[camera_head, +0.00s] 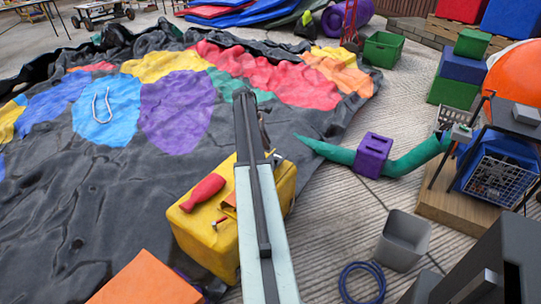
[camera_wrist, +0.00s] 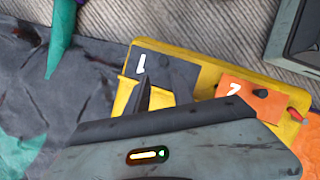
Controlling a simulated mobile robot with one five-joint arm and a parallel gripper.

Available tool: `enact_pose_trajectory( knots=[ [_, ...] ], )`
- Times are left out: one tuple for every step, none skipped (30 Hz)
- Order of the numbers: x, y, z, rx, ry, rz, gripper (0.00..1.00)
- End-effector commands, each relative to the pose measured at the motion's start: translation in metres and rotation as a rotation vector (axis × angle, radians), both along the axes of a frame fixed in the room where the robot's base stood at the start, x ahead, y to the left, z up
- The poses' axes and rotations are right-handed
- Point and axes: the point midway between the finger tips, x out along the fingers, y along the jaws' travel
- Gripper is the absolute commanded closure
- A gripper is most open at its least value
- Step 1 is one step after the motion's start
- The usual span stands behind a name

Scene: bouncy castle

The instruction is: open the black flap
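The black flap (camera_wrist: 178,72), marked with a white 1, lies on the yellow box in the wrist view and looks flat. Beside it is an orange flap (camera_wrist: 258,97) marked 2. The yellow box (camera_head: 193,236) stands on the dark sheet in the head view, where my arm crosses in front of it and I cannot make out the black flap. My gripper (camera_wrist: 146,95) shows one dark finger over the near edge of the black flap. Whether it touches is unclear.
An orange block (camera_head: 145,282) stands in front, and a grey bin (camera_head: 403,240) to the right. A green tube (camera_head: 415,157) and a purple box (camera_head: 372,155) lie beyond. Bare floor shows between the box and the bin.

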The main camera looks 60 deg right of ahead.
Motion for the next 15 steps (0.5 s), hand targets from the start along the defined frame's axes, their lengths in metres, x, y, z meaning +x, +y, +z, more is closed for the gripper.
enact_pose_trajectory(
  knots=[
    [-0.003, -0.001, -0.016, 0.0, 0.0, 0.0, 0.72],
    [-0.004, -0.002, -0.021, 0.0, 0.0, 0.0, 0.72],
    [-0.007, -0.003, -0.028, 0.0, 0.0, 0.0, 0.72],
    [-0.008, -0.004, -0.034, 0.0, 0.0, 0.0, 0.72],
    [-0.01, -0.005, -0.039, 0.0, 0.0, -0.001, 0.72],
    [-0.013, -0.006, -0.046, 0.0, 0.0, -0.001, 0.72],
    [-0.014, -0.007, -0.05, 0.0, 0.0, -0.001, 0.72],
    [-0.016, -0.008, -0.054, 0.0, 0.0, -0.001, 0.72],
    [-0.018, -0.009, -0.057, 0.0, 0.0, -0.001, 0.72],
    [-0.019, -0.01, -0.059, 0.0, 0.0, -0.001, 0.72],
    [-0.019, -0.01, -0.06, 0.0, 0.0, -0.001, 0.72],
    [-0.02, -0.01, -0.06, 0.0, 0.0, -0.001, 0.72],
    [-0.02, -0.01, -0.06, 0.0, 0.0, -0.001, 0.72],
    [-0.02, -0.01, -0.059, 0.0, 0.0, 0.0, 0.72],
    [-0.02, -0.01, -0.058, 0.0, -0.001, 0.0, 0.72]
  ],
)
